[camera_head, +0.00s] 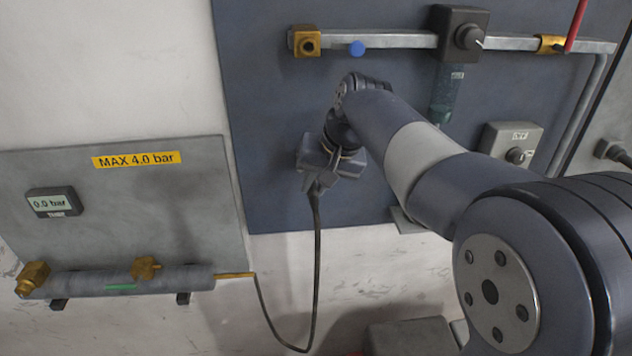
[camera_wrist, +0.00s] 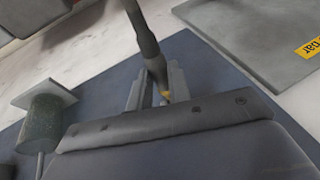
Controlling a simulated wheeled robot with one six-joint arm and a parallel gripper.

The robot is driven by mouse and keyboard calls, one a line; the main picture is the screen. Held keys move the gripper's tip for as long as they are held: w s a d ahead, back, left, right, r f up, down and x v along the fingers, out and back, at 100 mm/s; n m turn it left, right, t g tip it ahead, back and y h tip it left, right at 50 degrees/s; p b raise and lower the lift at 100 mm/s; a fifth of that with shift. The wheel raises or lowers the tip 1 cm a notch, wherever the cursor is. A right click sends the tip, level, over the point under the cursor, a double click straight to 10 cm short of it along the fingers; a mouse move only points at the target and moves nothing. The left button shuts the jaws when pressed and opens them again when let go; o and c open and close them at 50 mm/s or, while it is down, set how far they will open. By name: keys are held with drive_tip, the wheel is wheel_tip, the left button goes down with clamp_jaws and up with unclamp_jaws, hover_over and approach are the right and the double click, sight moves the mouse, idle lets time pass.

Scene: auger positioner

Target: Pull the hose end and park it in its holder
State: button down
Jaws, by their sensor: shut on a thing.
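My gripper (camera_head: 318,184) is shut on the hose end, in front of the lower part of the blue panel. In the wrist view, the grey fingers of my gripper (camera_wrist: 155,88) close around the dark hose end (camera_wrist: 150,55), and a small yellow tip shows between them. The dark hose (camera_head: 317,245) hangs from the fingers in a loop. It runs to the brass end (camera_head: 235,275) of the grey pipe at the lower left. I cannot tell which part is the holder; my arm hides some of the panel.
An air line (camera_head: 395,40) with a blue button, a grey knob block (camera_head: 463,35) and a red lever (camera_head: 575,25) crosses the top. A plate (camera_head: 130,225) with a gauge (camera_head: 54,202) stands left. A green cylinder (camera_wrist: 42,115) with a square plate is left in the wrist view.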

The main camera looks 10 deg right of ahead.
drive_tip(key=shift+w+r+p, duration=0.1)
drive_tip(key=shift+w+p, duration=1)
drive_tip(key=shift+w, duration=0.5)
drive_tip(key=c, duration=1.2)
unclamp_jaws()
drive_tip(key=shift+c, duration=0.2)
drive_tip(key=v, duration=1)
drive_tip(key=shift+s+d+r, duration=0.15)
drive_tip(key=shift+s+r, duration=0.05)
drive_tip(key=shift+r, duration=0.05)
drive_tip(key=shift+f, duration=0.1)
